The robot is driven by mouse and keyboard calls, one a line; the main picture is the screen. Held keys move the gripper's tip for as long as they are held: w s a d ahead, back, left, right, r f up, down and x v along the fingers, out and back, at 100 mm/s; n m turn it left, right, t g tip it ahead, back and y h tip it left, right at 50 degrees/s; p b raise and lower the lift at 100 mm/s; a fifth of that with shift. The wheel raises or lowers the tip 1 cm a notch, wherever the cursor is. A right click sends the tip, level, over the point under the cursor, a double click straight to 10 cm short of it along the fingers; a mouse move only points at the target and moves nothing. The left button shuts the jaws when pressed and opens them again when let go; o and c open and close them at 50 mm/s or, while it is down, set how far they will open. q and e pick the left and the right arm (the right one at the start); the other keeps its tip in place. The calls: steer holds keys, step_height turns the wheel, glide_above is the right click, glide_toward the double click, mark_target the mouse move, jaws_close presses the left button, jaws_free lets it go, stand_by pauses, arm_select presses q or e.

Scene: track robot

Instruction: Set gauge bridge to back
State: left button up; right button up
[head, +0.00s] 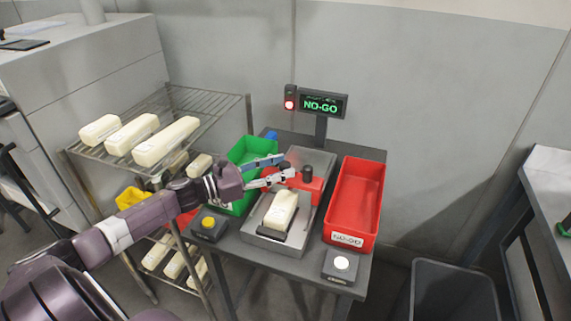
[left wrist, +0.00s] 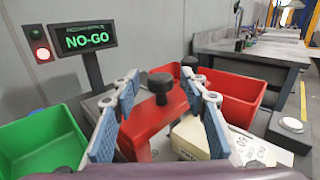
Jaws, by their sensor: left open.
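The gauge bridge is a red block (head: 305,184) with a black knob on top. It spans the grey metal gauge bed (head: 278,238) on the table. In the left wrist view the red bridge (left wrist: 150,122) and its black knob (left wrist: 161,84) stand between my fingers. A cream block (head: 281,212) lies on the bed, on the near side of the bridge. My left gripper (head: 277,172) is open at the bridge's left end, with its blue-padded fingers spread; I cannot tell whether they touch it. My right gripper is not in view.
A green bin (head: 243,152) stands left of the bed and a red NO-GO bin (head: 360,190) right of it. A display (head: 321,105) reads NO-GO with a red lamp lit. Yellow (head: 208,222) and white (head: 341,263) buttons sit at the front. A wire rack (head: 195,100) holds several cream blocks.

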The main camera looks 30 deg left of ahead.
arm_select(q)
steer(key=shift+w+d, duration=0.3)
steer(key=shift+w, duration=0.25)
steer(key=shift+w+d, duration=0.1)
steer(key=shift+w, duration=0.05)
steer(key=shift+c, duration=0.4)
steer(key=c, duration=1)
jaws_close()
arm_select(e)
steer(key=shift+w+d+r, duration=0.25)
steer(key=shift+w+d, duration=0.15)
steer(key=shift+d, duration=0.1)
